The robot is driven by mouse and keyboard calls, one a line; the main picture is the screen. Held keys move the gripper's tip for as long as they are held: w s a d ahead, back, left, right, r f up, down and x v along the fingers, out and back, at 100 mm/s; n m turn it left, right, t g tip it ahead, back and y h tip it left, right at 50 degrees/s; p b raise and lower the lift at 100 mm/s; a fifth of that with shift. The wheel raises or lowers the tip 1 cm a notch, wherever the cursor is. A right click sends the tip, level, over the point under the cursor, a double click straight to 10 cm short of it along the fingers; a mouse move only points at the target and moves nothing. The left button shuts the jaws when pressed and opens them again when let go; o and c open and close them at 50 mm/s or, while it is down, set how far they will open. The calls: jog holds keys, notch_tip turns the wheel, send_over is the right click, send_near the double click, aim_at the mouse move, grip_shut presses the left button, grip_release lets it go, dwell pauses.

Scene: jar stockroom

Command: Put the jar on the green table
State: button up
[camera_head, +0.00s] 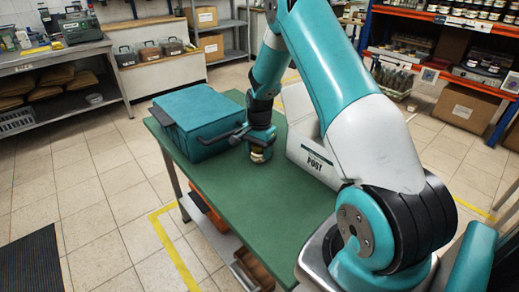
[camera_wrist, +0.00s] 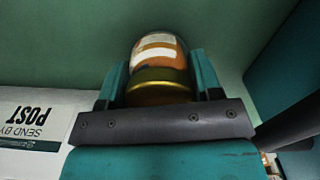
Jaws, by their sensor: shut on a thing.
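The jar (camera_wrist: 158,60) has a gold lid, orange-brown contents and a pale label. In the wrist view it sits between the two fingers of my gripper (camera_wrist: 155,85), which is shut on it. In the head view, the jar (camera_head: 258,156) shows just below my gripper (camera_head: 260,146), at or close above the green table (camera_head: 240,205). I cannot tell whether its base touches the top. The jar is between a teal box and a white box.
The teal box (camera_head: 205,115) stands left of my gripper. The white box marked POST (camera_head: 312,158) stands to the right, partly behind my arm. The front of the tabletop is clear. Shelves with jars (camera_head: 470,18) stand at the back right.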

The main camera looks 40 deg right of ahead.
jog(key=o, duration=1.1)
notch_tip(320, 180, up, 12)
jog(key=shift+r, duration=0.1)
jog(key=s+a+r+n+y, duration=0.1)
jog(key=s+a+r+n, duration=0.25)
jog(key=a, duration=0.35)
jog(key=s+a+r+n, duration=0.2)
jog(key=a+r+n, duration=0.15)
jog(key=a, duration=0.35)
jog(key=s+a+r+n+y, duration=0.1)
jog(key=s+a+r+n, duration=0.2)
jog(key=a, duration=0.4)
jog(key=s+a+r+n+y, duration=0.1)
jog(key=s+a+r+n, duration=0.1)
jog(key=s+a+n, duration=0.55)
jog(key=s+a+r+n+y, duration=0.15)
jog(key=s+a+n, duration=0.35)
jog(key=s, duration=0.6)
notch_tip(320, 180, up, 7)
jog(key=p, duration=0.7)
jog(key=shift+w+d+r, duration=0.2)
jog(key=shift+w, duration=0.15)
